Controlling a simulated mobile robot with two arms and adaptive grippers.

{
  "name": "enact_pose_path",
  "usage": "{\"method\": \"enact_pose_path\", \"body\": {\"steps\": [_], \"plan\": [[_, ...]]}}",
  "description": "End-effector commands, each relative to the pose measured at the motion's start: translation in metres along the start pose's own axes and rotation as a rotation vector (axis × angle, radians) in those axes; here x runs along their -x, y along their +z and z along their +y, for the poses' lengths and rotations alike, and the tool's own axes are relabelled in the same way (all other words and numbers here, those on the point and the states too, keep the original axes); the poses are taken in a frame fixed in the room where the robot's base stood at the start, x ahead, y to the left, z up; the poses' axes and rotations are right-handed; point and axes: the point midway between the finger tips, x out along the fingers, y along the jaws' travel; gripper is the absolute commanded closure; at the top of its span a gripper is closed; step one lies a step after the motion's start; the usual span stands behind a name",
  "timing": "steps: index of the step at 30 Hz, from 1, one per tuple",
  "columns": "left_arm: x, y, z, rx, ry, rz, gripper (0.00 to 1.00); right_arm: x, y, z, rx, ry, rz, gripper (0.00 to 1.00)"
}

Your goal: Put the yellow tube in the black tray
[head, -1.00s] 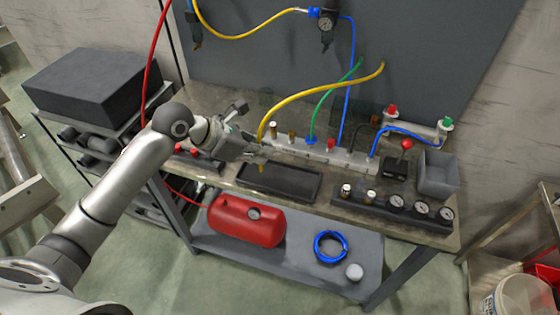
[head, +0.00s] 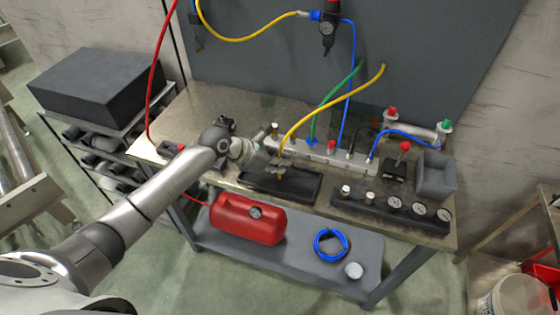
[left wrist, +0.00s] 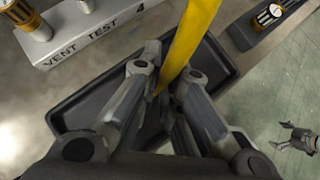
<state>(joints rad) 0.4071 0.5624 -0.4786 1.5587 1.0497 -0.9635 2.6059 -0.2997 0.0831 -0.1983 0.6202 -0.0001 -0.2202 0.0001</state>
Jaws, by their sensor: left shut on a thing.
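The yellow tube (head: 335,101) arches down from the back panel to the black tray (head: 308,193) on the bench. My left gripper (head: 277,165) is shut on the tube near its lower end, over the tray's rear middle. In the left wrist view the tube (left wrist: 191,38) passes between the closed fingers (left wrist: 163,88), with the tray (left wrist: 72,118) below. The fingers hide the tube's tip, so I cannot tell whether it touches the tray floor. My right gripper (left wrist: 293,138) appears small and open at the right edge of the left wrist view, apart from the tube.
A grey manifold (head: 318,153) with green and blue tubes stands behind the tray. A red tank (head: 247,218) and a blue coil (head: 330,244) are on the shelf below.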

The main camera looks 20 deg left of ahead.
Motion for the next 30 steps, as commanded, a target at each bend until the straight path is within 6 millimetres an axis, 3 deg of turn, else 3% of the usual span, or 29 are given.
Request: {"method": "enact_pose_path", "body": {"steps": [7,9,13,23,30], "plan": [[-0.002,-0.002,0.000,0.002,-0.001,0.000,1.00,0.002,0.000,-0.002,0.000,-0.002,0.000,0.10],[-0.002,-0.002,0.000,0.001,0.000,0.000,0.86,0.001,-0.001,-0.003,0.000,-0.003,0.000,0.10],[-0.002,-0.002,0.000,0.001,0.000,0.000,0.72,0.001,-0.001,-0.004,-0.001,-0.005,0.001,0.10],[0.000,-0.001,0.000,-0.001,0.000,0.000,0.72,-0.001,-0.001,-0.005,0.000,-0.007,0.001,0.10],[0.029,-0.001,0.001,-0.002,0.002,0.001,0.72,-0.004,-0.001,-0.005,0.000,-0.006,0.001,0.10]]}}
